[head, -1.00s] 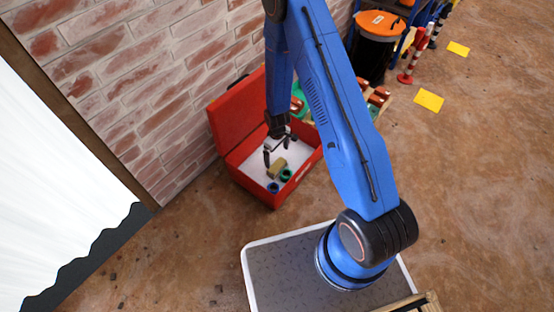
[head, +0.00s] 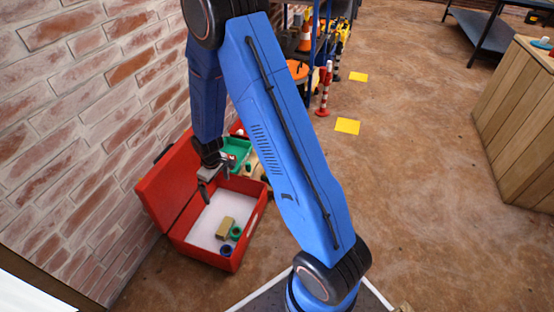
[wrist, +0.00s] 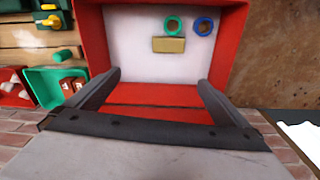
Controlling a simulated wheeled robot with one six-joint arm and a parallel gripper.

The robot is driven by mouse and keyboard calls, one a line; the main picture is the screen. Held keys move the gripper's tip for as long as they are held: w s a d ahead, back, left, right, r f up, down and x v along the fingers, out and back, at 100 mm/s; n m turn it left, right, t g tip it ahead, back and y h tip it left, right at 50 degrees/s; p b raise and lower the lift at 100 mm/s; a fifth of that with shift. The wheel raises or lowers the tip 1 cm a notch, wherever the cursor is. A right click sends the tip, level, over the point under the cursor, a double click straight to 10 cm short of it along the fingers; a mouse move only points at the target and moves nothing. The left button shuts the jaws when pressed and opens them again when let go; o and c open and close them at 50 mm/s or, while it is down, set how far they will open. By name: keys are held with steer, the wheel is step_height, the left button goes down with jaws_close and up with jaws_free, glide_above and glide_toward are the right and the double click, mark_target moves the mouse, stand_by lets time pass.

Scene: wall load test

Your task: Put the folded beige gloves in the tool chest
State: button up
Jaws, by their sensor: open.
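The folded beige gloves (head: 225,228) lie as a small block on the pale floor of the open red tool chest (head: 257,209). In the wrist view the gloves (wrist: 168,45) lie flat inside the chest (wrist: 240,50), just below a green ring and a blue ring. My gripper (head: 213,182) is above the back part of the chest, near its raised lid. In the wrist view my gripper (wrist: 159,80) has its fingers wide apart with nothing between them. The gloves are clear of both fingers.
A green ring (wrist: 172,25) and a blue ring (wrist: 203,26) lie beside the gloves. A green bin (head: 237,150) stands behind the chest. The brick wall (head: 70,120) runs close along the left. Open floor (head: 400,160) lies to the right.

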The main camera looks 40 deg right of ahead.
steer(key=s+d+r+m+t, duration=0.15)
steer(key=s+r, duration=0.35)
steer(key=r, duration=0.8)
steer(key=s+d+r+m, duration=0.1)
steer(key=s+d+r, duration=0.3)
steer(key=r, duration=0.8)
steer(key=s+d+r+m+t, duration=0.1)
steer(key=s+r, duration=0.5)
steer(key=s, duration=0.6)
steer(key=s+r+m+t, duration=0.1)
steer(key=s+r+m, duration=0.1)
steer(key=s+r, duration=0.5)
steer(key=s, duration=0.5)
steer(key=shift+d, duration=0.4)
